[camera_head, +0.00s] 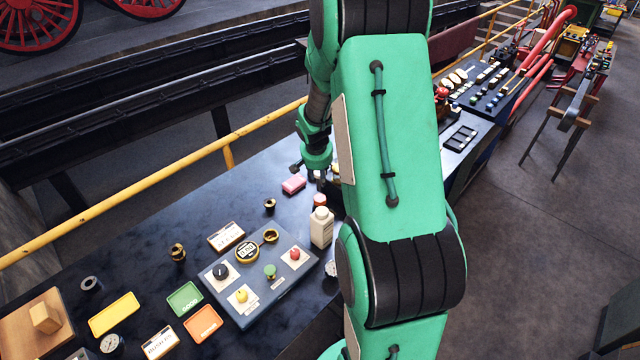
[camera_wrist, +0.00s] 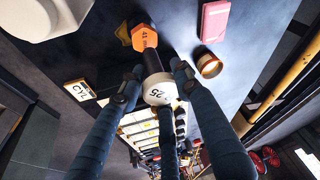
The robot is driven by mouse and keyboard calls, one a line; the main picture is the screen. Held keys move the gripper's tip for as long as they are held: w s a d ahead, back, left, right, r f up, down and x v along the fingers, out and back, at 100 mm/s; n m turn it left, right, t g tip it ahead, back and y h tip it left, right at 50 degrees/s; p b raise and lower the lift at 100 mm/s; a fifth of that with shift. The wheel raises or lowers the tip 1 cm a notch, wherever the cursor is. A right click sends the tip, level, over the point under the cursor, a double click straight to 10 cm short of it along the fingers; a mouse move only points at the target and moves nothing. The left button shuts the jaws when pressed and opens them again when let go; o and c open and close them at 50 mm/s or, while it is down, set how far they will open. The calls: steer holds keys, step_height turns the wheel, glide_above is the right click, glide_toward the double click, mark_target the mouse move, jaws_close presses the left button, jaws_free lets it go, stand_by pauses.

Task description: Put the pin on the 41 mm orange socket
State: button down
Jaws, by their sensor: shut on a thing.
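In the wrist view, my gripper (camera_wrist: 157,78) has its dark blue fingers closed around a dark piece with a white round face marked 25 (camera_wrist: 160,92), apparently the pin. The orange socket (camera_wrist: 145,38), a hexagonal piece marked 41, lies just past the held piece, in line with it. The dark body reaches up to the orange; I cannot tell whether they touch. In the head view my gripper (camera_head: 318,178) is low over the table, partly hidden by my green arm, and the held piece is not clear there.
A pink block (camera_wrist: 214,20) and a brass cup (camera_wrist: 207,62) are close to the fingers. A white bottle (camera_head: 321,230) stands in front of my gripper. A grey board (camera_head: 215,275) with knobs lies to the left. A yellow rail (camera_head: 150,185) runs behind the table.

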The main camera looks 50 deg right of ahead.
steer(key=shift+f, duration=1.8)
steer(key=shift+f+b, duration=0.1)
steer(key=shift+b, duration=0.3)
steer(key=c, duration=1.2)
jaws_free()
steer(key=shift+a+r, duration=0.1)
steer(key=shift+r, duration=0.4)
steer(key=p+v, duration=0.1)
steer(key=v, duration=1)
steer(key=shift+r, duration=0.1)
